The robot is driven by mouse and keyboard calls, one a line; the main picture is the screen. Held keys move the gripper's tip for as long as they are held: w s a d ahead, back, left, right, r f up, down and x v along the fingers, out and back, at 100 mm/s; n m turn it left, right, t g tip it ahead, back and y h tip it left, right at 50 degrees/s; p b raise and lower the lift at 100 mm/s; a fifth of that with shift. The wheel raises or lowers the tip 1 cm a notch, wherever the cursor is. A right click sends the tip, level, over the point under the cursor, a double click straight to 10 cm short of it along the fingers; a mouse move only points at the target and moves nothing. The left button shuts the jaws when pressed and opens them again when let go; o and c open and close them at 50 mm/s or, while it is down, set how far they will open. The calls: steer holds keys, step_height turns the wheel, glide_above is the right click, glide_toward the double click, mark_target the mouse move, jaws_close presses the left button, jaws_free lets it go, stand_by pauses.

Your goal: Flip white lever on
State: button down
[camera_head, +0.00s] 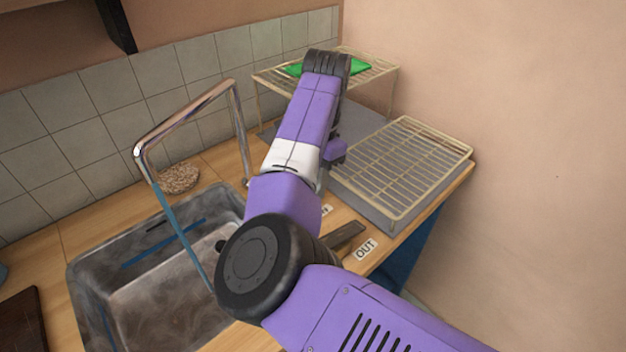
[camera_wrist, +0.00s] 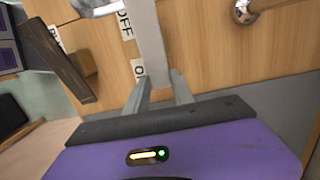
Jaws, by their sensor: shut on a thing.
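The white lever (camera_wrist: 149,42) is a pale flat bar in the wrist view, running from the top edge down between my fingers. My gripper (camera_wrist: 160,80) is shut on its near end. An OFF label (camera_wrist: 125,24) lies left of the lever. A second label (camera_wrist: 138,68), with only an "O" readable, is partly covered by the lever and my finger. In the head view my arm hides the lever and my fingers.
A brown lever (camera_wrist: 58,62) stands close on the left; it also shows beside the OUT label (camera_head: 365,248). A blue-and-chrome faucet pipe (camera_head: 180,118) arches over the sink (camera_head: 80,285). Wire racks (camera_head: 410,160) stand at the right, near the wall.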

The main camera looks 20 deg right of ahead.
steer(key=c, duration=1.1)
jaws_free()
steer(key=r, duration=0.5)
steer(key=d+r, duration=0.1)
steer(key=r, duration=0.1)
steer(key=shift+w+r+p, duration=0.15)
steer(key=shift+r+p, duration=0.15)
steer(key=shift+p, duration=0.05)
